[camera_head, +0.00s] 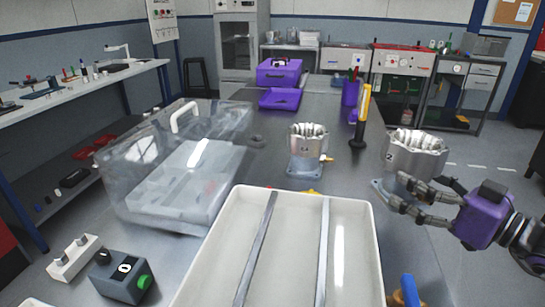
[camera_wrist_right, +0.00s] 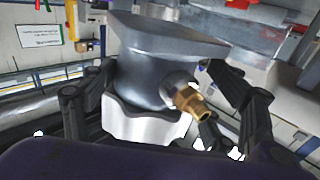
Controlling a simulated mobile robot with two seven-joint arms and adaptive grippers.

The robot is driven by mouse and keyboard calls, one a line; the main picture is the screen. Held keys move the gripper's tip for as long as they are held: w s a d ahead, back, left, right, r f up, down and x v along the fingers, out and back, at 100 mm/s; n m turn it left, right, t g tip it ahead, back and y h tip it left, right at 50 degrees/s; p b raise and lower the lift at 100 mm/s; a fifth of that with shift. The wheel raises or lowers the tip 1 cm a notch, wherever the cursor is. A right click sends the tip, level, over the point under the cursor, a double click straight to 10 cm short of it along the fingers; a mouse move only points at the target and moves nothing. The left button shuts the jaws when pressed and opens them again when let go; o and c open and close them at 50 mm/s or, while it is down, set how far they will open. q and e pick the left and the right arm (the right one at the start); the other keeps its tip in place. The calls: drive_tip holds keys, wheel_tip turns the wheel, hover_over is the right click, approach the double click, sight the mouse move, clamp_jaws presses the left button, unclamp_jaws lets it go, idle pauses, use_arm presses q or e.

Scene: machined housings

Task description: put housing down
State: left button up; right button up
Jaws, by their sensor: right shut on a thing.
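A silver housing marked 2 (camera_head: 416,155) with a scalloped top and grey base is at the right of the head view. My right gripper (camera_head: 408,193) has its dark fingers closed around its lower part. In the right wrist view, the held housing (camera_wrist_right: 150,75) fills the middle, with a brass fitting (camera_wrist_right: 188,100) on its side and dark fingers on both sides. Whether its base touches the table is hidden. A second similar housing (camera_head: 309,140) stands upright on the table, left of the held one. My left gripper is not in view.
A white tray with dividers (camera_head: 228,250) lies in front. A clear lidded case (camera_head: 120,165) stands left, a button box (camera_head: 122,277) front left. A yellow-black tool (camera_head: 362,105) and a purple cup (camera_head: 350,92) stand behind the housings. Purple boxes (camera_head: 279,73) are farther back.

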sight(404, 246)
drive_tip(key=shift+w+a+r, duration=0.3)
drive_tip(key=shift+w, duration=0.2)
drive_tip(key=shift+w+a+r+n, duration=0.1)
drive_tip(key=shift+w+r+n, duration=0.1)
drive_tip(key=shift+r+n, duration=0.1)
drive_tip(key=shift+s+f+b, duration=0.1)
drive_tip(key=shift+f+b, duration=0.2)
drive_tip(key=shift+f, duration=0.2)
wheel_tip(404, 246, down, 5)
drive_tip(key=shift+f+b, duration=0.1)
drive_tip(key=shift+b, duration=0.4)
drive_tip(key=shift+f+b, duration=0.35)
drive_tip(key=shift+f, duration=1.5)
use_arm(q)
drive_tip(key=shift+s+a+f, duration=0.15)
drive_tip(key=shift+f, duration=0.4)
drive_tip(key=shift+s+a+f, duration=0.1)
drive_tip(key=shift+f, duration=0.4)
use_arm(e)
drive_tip(key=shift+f, duration=0.1)
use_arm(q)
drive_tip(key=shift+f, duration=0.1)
use_arm(e)
drive_tip(key=shift+f, duration=0.2)
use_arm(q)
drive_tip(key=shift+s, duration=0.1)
use_arm(e)
drive_tip(key=o, duration=2.1)
